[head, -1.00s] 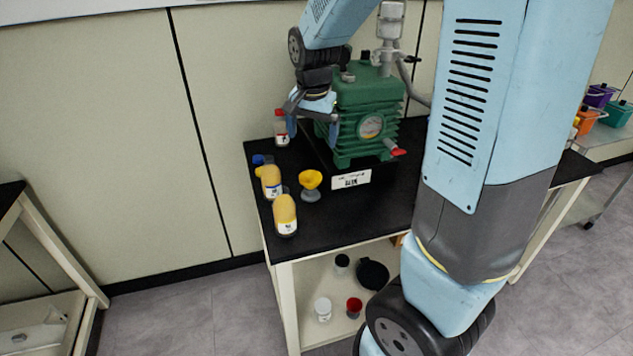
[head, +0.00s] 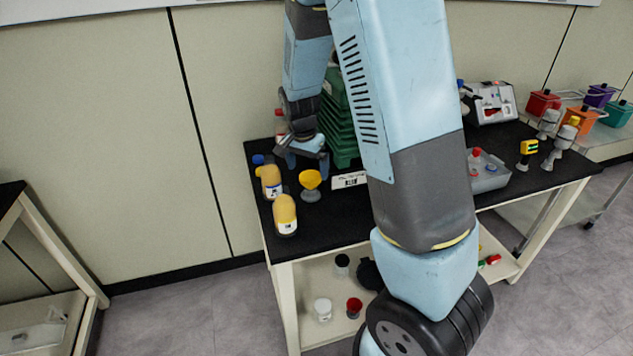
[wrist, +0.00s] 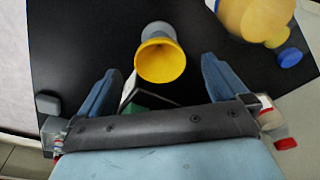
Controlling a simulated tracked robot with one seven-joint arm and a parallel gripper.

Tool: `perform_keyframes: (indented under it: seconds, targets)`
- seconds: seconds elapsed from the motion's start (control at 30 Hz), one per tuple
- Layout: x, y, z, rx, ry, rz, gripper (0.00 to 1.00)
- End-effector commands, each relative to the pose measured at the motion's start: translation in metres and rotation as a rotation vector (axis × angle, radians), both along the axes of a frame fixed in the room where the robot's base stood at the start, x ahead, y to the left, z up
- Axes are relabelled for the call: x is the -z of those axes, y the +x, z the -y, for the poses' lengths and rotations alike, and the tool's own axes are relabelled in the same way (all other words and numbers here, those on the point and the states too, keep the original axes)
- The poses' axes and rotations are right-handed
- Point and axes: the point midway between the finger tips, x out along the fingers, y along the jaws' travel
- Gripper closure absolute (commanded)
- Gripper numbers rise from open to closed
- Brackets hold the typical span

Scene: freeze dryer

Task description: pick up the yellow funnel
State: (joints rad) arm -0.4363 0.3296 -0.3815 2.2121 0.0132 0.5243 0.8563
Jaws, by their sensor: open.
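The yellow funnel (head: 311,177) sits mouth up on a grey base on the black tabletop (head: 330,222). In the wrist view the funnel (wrist: 161,61) shows its round yellow mouth ahead of my gripper, roughly centred between the fingers, with the grey part beyond it. My gripper (head: 306,167) is open and empty, just behind and above the funnel in the head view. In the wrist view its two blue fingers (wrist: 161,72) are spread wide on either side of the funnel's line, apart from it.
Two yellow bottles (head: 271,182) (head: 285,216) stand left of the funnel; one bottle also shows in the wrist view (wrist: 258,18). The green pump (head: 343,130) stands behind, partly hidden by my arm. A white label (head: 349,180) lies right of the funnel.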

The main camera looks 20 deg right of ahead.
Motion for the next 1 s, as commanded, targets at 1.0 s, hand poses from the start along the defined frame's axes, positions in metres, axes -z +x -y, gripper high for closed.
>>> perform_keyframes:
  seconds: [1.0]
  targets:
    - [0.058,0.010,0.010,-0.002,0.000,0.000,0.07]
